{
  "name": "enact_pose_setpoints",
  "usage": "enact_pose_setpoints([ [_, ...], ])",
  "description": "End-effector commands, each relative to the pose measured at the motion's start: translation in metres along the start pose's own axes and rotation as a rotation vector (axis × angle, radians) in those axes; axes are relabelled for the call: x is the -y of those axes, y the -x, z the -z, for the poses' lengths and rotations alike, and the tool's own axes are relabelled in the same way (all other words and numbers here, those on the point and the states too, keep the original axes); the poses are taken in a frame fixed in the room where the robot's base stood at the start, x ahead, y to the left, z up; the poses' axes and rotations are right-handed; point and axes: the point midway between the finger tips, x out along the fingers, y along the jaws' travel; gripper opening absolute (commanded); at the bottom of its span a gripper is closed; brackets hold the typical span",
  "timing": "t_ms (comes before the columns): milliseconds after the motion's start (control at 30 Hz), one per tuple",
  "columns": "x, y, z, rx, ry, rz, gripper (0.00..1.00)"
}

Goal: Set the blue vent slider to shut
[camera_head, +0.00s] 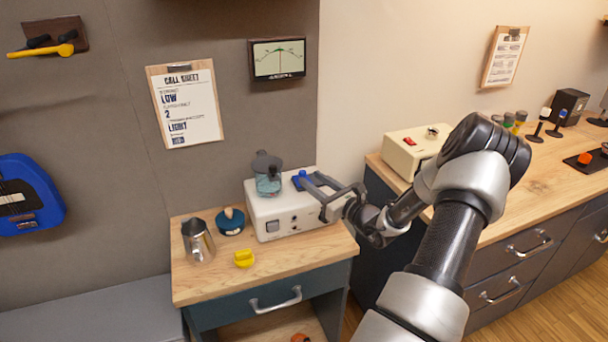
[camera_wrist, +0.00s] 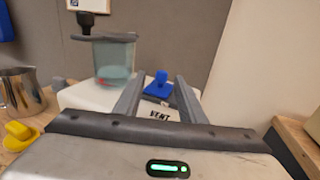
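The blue vent slider (camera_head: 299,179) sits on top of a white box (camera_head: 287,222) on the small wooden-topped cabinet. In the wrist view the blue slider (camera_wrist: 159,84) stands up near the far ends of my fingers, beside a plate marked VENT (camera_wrist: 160,116). My gripper (camera_head: 308,179) reaches in from the right with its two fingers apart. In the wrist view, one finger of my gripper (camera_wrist: 159,80) is on each side of the slider, with nothing held. I cannot tell whether a finger touches the slider. The slider's end markings are not readable.
A tinted clear container (camera_head: 268,183) with a dark lid stands on the box's left part, close to my fingers. A metal jug (camera_head: 198,241), a dark blue pot (camera_head: 231,223) and a yellow piece (camera_head: 243,258) stand left. A cream box (camera_head: 406,154) is on the right counter.

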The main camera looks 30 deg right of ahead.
Motion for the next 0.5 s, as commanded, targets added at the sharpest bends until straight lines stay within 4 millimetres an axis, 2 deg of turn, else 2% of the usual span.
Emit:
enact_pose_setpoints([
  [100, 0.001, 0.031, 0.000, -0.002, -0.001, 0.003, 0.37],
  [300, 0.000, 0.075, 0.000, -0.002, 0.000, 0.001, 0.37],
  [500, 0.000, 0.101, 0.000, 0.000, 0.000, -0.001, 0.37],
])
